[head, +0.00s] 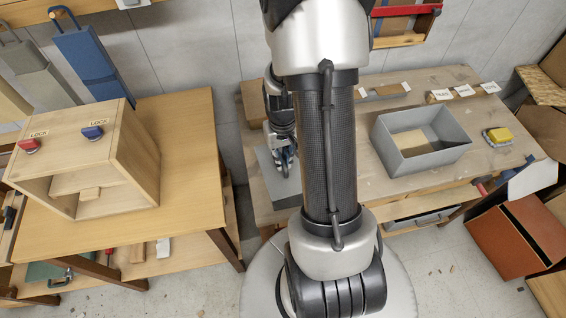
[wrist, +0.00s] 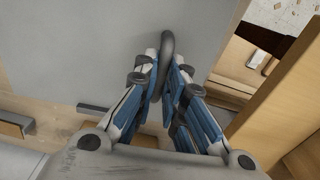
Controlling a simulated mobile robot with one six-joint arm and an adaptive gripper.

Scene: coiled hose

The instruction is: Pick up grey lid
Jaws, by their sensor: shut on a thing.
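The grey lid (head: 267,176) shows on the left end of the right-hand workbench, partly hidden behind my arm. In the wrist view the flat grey lid (wrist: 80,50) fills the upper left, with a dark, curved handle (wrist: 167,45) standing up from it. My gripper (wrist: 167,78) has its blue-padded fingers closed on either side of this handle. In the head view my gripper (head: 285,165) points down over the lid. I cannot tell whether the lid rests on the bench or is slightly raised.
An open grey bin (head: 437,157) stands on the right-hand workbench (head: 477,102), with a yellow-topped sponge (head: 498,136) to its right. A wooden cabinet (head: 130,150) with red and blue lock knobs stands on the left table (head: 190,120). A gap separates the tables.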

